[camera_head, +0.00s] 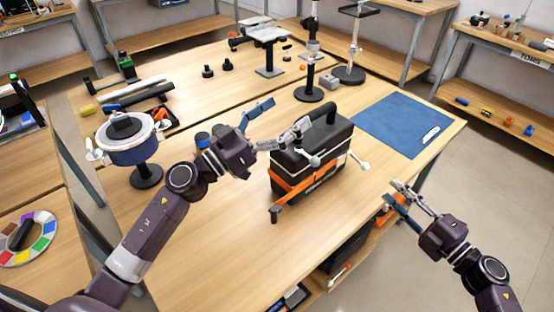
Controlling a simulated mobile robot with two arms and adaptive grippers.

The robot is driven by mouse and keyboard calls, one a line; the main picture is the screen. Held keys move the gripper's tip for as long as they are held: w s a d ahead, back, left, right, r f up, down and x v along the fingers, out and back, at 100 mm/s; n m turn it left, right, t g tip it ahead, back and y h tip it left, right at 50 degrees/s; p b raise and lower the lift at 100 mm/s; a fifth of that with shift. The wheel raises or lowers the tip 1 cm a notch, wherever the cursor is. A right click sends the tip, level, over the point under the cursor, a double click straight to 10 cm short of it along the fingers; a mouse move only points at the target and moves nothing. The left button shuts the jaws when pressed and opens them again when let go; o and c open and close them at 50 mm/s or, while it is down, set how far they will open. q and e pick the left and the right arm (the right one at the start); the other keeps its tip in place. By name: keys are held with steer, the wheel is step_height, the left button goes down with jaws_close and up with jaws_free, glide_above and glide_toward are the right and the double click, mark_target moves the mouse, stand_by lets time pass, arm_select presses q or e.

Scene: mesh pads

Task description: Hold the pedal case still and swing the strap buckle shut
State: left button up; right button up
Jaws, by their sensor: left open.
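The pedal case (339,148) is a black box with a top handle, standing upright on the bench. An orange strap (296,190) runs around its lower front; one end sticks out at the front left with a dark end piece (276,214). I cannot tell for sure which part is the buckle. My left gripper (287,116) is open at the case's upper left, one silver finger overlapping the case top in the view; contact is unclear. My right gripper (391,191) is apart from the case, to its right beyond the bench's front edge, and looks empty; its jaw gap is unclear.
A blue mat (393,120) with a white tool lies right of the case. A round drum on a stand (147,176) is at left. Black-based stands (308,93) stand behind the case. The bench in front of the case (215,240) is mostly clear.

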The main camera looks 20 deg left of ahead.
mark_target(280, 158)
arm_select(q)
steer(key=f+y, duration=0.1)
steer(key=f, duration=0.3)
steer(key=s+a+f+g+y, duration=0.1)
steer(key=f, duration=0.3)
steer(key=f+m+y, duration=0.1)
steer(key=f, duration=0.4)
steer(key=shift+s+a+f, duration=0.1)
steer(key=shift+s+a, duration=0.1)
steer(key=shift+a, duration=0.05)
steer(key=shift+w+d+f+g+y, duration=0.1)
steer(key=shift+f+g+y, duration=0.1)
steer(key=shift+g+y, duration=0.1)
steer(key=shift+w+d, duration=0.2)
steer(key=shift+w, duration=0.15)
steer(key=x, duration=0.6)
steer(key=shift+w+d, duration=0.2)
steer(key=shift+c, duration=0.2)
steer(key=c, duration=2.1)
steer(key=shift+f, duration=0.1)
steer(key=shift+c, duration=0.2)
steer(key=shift+s+f, duration=0.1)
steer(key=shift+f, duration=0.25)
